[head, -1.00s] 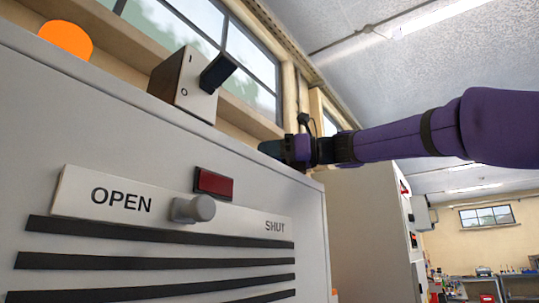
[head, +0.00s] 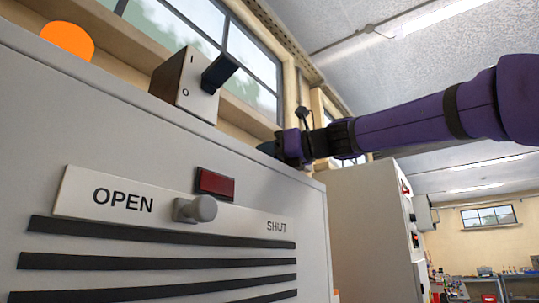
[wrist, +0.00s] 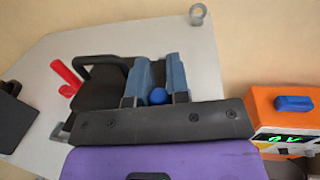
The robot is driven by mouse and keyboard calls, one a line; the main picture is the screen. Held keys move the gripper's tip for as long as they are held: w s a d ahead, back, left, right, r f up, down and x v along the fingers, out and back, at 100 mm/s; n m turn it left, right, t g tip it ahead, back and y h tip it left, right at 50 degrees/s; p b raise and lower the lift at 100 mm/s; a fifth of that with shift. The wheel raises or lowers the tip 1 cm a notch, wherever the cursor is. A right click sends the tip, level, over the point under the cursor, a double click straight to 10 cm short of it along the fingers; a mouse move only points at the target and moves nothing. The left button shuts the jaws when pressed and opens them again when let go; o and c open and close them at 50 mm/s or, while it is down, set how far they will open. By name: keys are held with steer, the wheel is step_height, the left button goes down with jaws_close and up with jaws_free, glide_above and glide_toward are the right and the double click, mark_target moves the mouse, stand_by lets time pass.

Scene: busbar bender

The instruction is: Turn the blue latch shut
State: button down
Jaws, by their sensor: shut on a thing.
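In the wrist view, a rounded blue part (wrist: 158,97), which I take to be the blue latch's handle, sits between the two blue-grey fingers of my gripper (wrist: 160,76). The fingers are close on either side of it. The rest of the latch is hidden by the fingers and the gripper body. In the head view, my gripper (head: 268,149) is at the far top edge of the grey cabinet (head: 270,180), its fingers partly hidden behind that edge. The latch cannot be seen there.
The cabinet front has an OPEN/SHUT plate with a grey knob (head: 196,209) and a red lamp (head: 215,183). A switch box (head: 184,87) and an orange dome (head: 67,39) stand on top. In the wrist view, a red handle (wrist: 66,76) and an orange box (wrist: 285,115) flank my gripper.

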steer(key=shift+a+m+t+h, duration=0.25)
steer(key=shift+m+t+h, duration=0.8)
steer(key=shift+t, duration=0.25)
steer(key=shift+a+m+t+h, duration=0.25)
steer(key=shift+m+t+h, duration=0.75)
steer(key=shift+t, duration=0.3)
steer(key=shift+a+m+t+h, duration=0.25)
steer(key=shift+m+t+h, duration=0.5)
steer(key=shift+h, duration=0.1)
steer(key=c, duration=1.1)
jaws_free()
steer(key=shift+s, duration=0.1)
steer(key=v, duration=1)
steer(key=shift+s+d, duration=0.25)
steer(key=shift+s, duration=0.1)
